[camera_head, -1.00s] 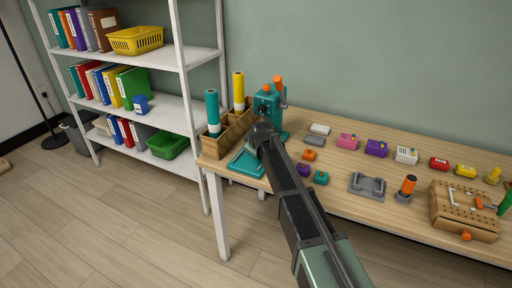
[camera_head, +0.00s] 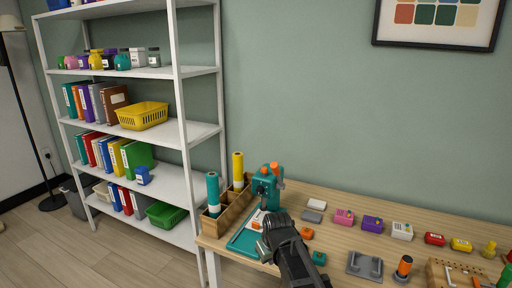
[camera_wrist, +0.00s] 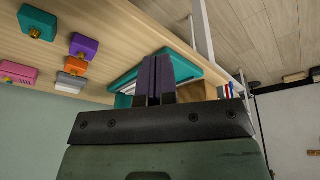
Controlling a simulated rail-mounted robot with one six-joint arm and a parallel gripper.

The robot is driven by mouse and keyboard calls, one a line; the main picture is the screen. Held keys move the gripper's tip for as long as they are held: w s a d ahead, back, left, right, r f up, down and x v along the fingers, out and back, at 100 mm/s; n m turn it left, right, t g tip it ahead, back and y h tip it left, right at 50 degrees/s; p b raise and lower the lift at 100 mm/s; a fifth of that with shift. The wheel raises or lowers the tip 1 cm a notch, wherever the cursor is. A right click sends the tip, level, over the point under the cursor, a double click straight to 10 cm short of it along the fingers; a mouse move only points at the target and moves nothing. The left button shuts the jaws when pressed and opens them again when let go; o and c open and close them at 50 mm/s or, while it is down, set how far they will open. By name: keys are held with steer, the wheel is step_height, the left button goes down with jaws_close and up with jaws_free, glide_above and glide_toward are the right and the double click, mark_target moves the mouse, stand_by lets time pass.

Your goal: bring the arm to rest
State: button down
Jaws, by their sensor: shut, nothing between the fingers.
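My gripper (camera_head: 264,238) is over the left part of the wooden workbench (camera_head: 330,212), in front of the teal press (camera_head: 266,187) and above the teal tray (camera_head: 243,243). In the wrist view my gripper's fingers (camera_wrist: 155,75) are together with nothing between them, and the teal tray (camera_wrist: 187,66) shows behind them. My arm reaches in from the bottom of the head view. I cannot tell the exact height of the gripper above the tray.
A wooden organizer (camera_head: 227,215) with teal and yellow rolls stands left of the press. Several small coloured blocks, a grey holder (camera_head: 365,265) and an orange-handled tool (camera_head: 403,266) lie to the right. A white shelf unit (camera_head: 179,122) stands at the left.

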steer(key=s+d+r+m+g+p, duration=0.3)
steer(key=s+d+r+m, duration=0.1)
steer(key=s+d, duration=0.8)
steer(key=s+m, duration=0.1)
steer(key=s, duration=0.2)
steer(key=shift+s+d+r+m+h+p, duration=0.15)
steer(key=shift+s+d+m+h+p, duration=0.15)
steer(key=shift+p, duration=0.1)
